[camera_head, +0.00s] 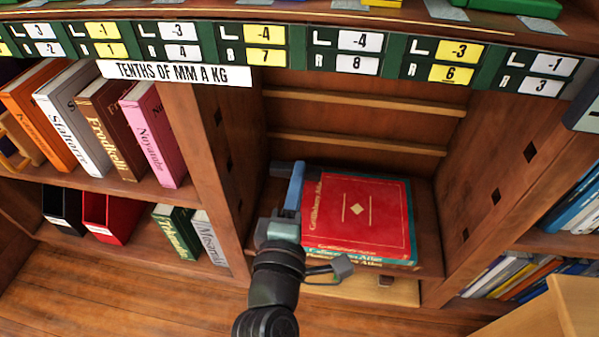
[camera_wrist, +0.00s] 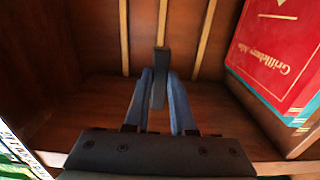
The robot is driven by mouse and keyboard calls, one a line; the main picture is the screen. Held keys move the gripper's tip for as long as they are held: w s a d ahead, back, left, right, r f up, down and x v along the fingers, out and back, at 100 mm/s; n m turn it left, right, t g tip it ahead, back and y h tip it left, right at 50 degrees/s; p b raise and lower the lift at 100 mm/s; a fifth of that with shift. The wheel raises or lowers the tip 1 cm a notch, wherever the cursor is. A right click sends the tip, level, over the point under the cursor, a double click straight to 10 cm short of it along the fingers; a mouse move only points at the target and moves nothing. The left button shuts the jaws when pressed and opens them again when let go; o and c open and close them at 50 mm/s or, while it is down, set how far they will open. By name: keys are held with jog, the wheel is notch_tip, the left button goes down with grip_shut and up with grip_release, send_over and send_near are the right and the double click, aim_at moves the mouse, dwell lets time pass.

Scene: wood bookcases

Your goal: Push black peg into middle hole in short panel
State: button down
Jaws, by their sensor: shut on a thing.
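My gripper (camera_wrist: 160,98) is shut on a dark peg (camera_wrist: 161,62), which sticks out past the blue fingertips in the wrist view. The left upright panel (camera_head: 204,100) has several dark square holes, the middle one (camera_head: 229,162) left of my gripper. The right upright panel (camera_head: 510,170) also has several square holes. Which panel is the short one is unclear. The peg is apart from visible holes.
A stack with a red book (camera_head: 355,212) on top lies on the shelf to the right of my gripper. Wooden strips (camera_head: 365,105) cross the bay's back. Upright books (camera_head: 100,125) fill the left bay. Free room lies above the stack.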

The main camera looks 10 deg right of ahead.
jog(key=shift+s, duration=0.15)
jog(key=shift+w+a+f+b, duration=0.1)
jog(key=shift+w+a+b, duration=0.1)
jog(key=shift+a, duration=0.3)
jog(key=shift+w+a+f+b, duration=0.1)
jog(key=shift+w+a+b, duration=0.1)
jog(key=shift+a, duration=0.3)
jog(key=shift+w+a+r+b, duration=0.1)
jog(key=shift+w+a+b, duration=0.15)
jog(key=shift+a, duration=0.35)
jog(key=shift+w+a+r+b, duration=0.1)
jog(key=shift+a+b, duration=0.1)
jog(key=shift+a, duration=0.4)
jog(key=shift+w+a+b, duration=0.2)
jog(key=shift+a+b, duration=0.05)
jog(key=shift+a, duration=0.35)
jog(key=shift+p, duration=0.3)
jog(key=shift+w+a, duration=0.15)
jog(key=shift+a, duration=0.2)
jog(key=shift+w+a+b, duration=0.3)
jog(key=shift+a+b, duration=0.1)
jog(key=shift+a, duration=0.5)
jog(key=shift+w+a+b, duration=0.25)
jog(key=shift+a+b, duration=0.15)
jog(key=shift+a, duration=0.5)
